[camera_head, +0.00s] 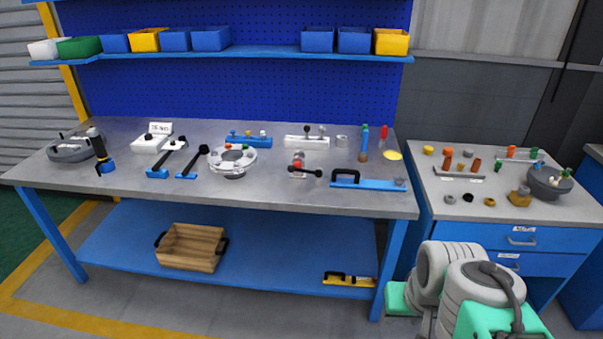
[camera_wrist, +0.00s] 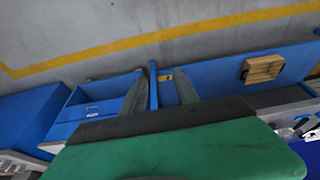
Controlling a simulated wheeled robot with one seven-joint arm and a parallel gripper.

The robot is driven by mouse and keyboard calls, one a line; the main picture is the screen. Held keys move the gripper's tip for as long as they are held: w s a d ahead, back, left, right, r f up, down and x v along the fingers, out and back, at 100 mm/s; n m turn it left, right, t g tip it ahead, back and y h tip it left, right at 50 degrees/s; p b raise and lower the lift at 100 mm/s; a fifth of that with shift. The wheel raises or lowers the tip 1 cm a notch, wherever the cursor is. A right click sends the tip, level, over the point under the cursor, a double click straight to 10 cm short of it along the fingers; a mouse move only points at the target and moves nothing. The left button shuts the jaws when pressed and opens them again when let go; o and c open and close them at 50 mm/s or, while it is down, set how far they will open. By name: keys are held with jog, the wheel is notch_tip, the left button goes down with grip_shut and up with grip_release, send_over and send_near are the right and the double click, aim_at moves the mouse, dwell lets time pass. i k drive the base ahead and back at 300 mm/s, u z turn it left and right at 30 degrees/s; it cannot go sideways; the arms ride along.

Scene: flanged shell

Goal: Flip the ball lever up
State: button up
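Several lever-like parts stand on the workbench in the head view, and I cannot tell for sure which is the ball lever. A red and grey fitting with a black-ended handle (camera_head: 305,170) sits near the bench's front middle. Two dark levers on blue bases, one on the left (camera_head: 166,158) and one on the right (camera_head: 192,162), lean up to the right. A white block with small ball-topped levers (camera_head: 307,141) stands further back. My gripper (camera_wrist: 160,82) shows in the wrist view, fingers apart and nothing between them.
The workbench (camera_head: 130,180) also carries a round flanged shell (camera_head: 233,161) and a blue bar with a black handle (camera_head: 368,183). A blue drawer cabinet (camera_head: 515,238) stands at the right. A wooden crate (camera_head: 191,246) lies on the lower shelf. My arm occupies the lower right.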

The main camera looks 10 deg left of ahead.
aim_at(318, 173)
jog(key=u, duration=0.5)
jog(key=k, duration=0.6)
jog(key=u, duration=1.15)
jog(key=i, duration=2.2)
jog(key=z, duration=0.9)
jog(key=i, duration=0.3)
jog(key=z, duration=0.2)
